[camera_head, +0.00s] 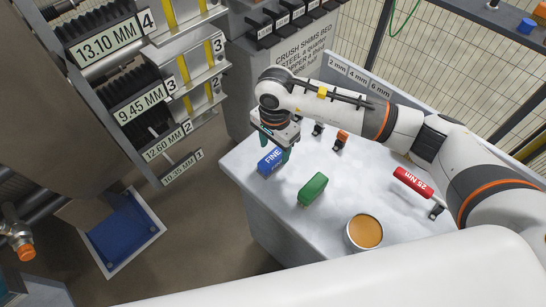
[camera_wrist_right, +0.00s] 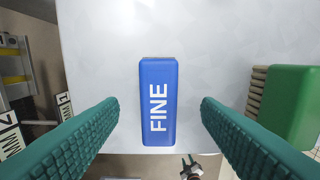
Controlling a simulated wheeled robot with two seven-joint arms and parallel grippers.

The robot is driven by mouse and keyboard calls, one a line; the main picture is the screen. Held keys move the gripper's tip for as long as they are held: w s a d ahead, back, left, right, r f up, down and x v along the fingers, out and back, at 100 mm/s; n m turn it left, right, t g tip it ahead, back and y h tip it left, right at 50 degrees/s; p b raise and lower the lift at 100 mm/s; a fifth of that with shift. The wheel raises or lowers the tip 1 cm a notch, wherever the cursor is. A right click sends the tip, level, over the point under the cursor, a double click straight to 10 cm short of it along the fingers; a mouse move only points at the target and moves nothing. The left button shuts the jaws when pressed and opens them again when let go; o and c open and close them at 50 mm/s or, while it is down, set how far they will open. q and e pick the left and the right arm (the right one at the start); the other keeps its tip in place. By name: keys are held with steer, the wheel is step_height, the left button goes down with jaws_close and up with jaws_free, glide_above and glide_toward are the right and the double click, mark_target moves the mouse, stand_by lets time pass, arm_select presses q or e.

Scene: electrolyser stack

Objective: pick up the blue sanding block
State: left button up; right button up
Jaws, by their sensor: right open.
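The blue sanding block (camera_head: 271,161), marked FINE, lies on the light table top near its left edge. In the right wrist view the blue sanding block (camera_wrist_right: 158,100) is in the middle, lengthwise between the two teal fingers, with a clear gap on each side. My right gripper (camera_head: 275,147) is open and empty, close to the block at its far end in the head view. The exact height of the fingertips over the block is hard to tell. My left gripper does not show in the head view.
A green block (camera_head: 313,189) lies right of the blue one and also shows in the wrist view (camera_wrist_right: 292,105). An open tin (camera_head: 364,232), a red 25 Nm tool (camera_head: 413,182) and an orange-topped clip (camera_head: 341,139) are on the table (camera_head: 270,205). Labelled racks stand left.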

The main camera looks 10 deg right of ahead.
mark_target(273, 157)
steer(key=f, duration=0.1)
steer(key=f+p, duration=0.1)
steer(key=f, duration=0.2)
steer(key=shift+s+a+f, duration=0.15)
steer(key=shift+a+f, duration=0.05)
steer(key=shift+a, duration=0.05)
steer(key=shift+f, duration=0.25)
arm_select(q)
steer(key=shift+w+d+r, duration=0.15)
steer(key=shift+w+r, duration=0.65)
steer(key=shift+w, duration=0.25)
arm_select(e)
steer(key=shift+f, duration=0.1)
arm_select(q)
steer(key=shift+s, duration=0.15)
arm_select(e)
steer(key=shift+c, duration=0.4)
